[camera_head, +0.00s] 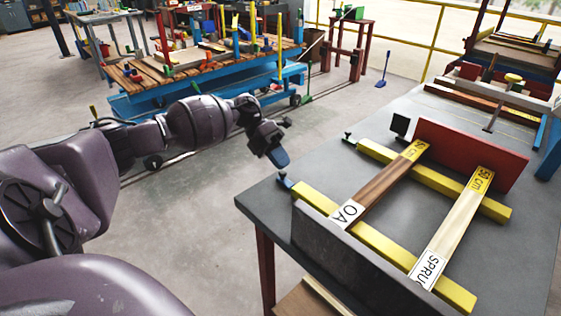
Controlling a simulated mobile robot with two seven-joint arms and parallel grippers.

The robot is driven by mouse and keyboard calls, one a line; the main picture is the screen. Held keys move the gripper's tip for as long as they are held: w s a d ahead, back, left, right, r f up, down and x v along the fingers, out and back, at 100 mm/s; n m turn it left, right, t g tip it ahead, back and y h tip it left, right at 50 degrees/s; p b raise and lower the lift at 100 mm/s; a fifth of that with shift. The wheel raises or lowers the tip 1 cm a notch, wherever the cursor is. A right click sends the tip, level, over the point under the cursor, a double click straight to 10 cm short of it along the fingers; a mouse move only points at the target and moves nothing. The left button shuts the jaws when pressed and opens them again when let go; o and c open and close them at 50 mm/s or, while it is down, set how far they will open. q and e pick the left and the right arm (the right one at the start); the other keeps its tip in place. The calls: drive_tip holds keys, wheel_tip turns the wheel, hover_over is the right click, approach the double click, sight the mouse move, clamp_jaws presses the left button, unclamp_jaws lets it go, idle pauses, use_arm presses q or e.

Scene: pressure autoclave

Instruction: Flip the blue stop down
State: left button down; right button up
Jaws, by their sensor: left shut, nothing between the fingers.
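The blue stop (285,182) is a small blue piece at the left end of the near yellow bar (345,222), by the table's left corner. It is too small to tell whether it stands up or lies flat. My left gripper (279,160) hangs just above and slightly left of the blue stop, fingers pointing down. It is shut and empty, with a small gap visible between it and the stop. My right gripper is not in view.
The grey table (290,225) carries a second yellow bar (470,193), two labelled wooden boards (385,183), a red panel (470,150) and a dark grey panel (345,255). Open floor lies left of the table.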

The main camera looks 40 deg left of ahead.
use_arm(q)
drive_tip(key=shift+r, duration=0.45)
drive_tip(key=shift+r, duration=0.3)
drive_tip(key=r+p, duration=0.1)
drive_tip(key=r, duration=0.1)
drive_tip(key=r+p, duration=0.1)
drive_tip(key=r, duration=0.1)
drive_tip(key=shift+s+a+r, duration=0.1)
drive_tip(key=shift+s+r, duration=0.1)
drive_tip(key=a+r+b, duration=0.1)
drive_tip(key=a+r, duration=0.2)
drive_tip(key=a, duration=0.5)
drive_tip(key=shift+w+a, duration=0.2)
drive_tip(key=shift+a, duration=0.2)
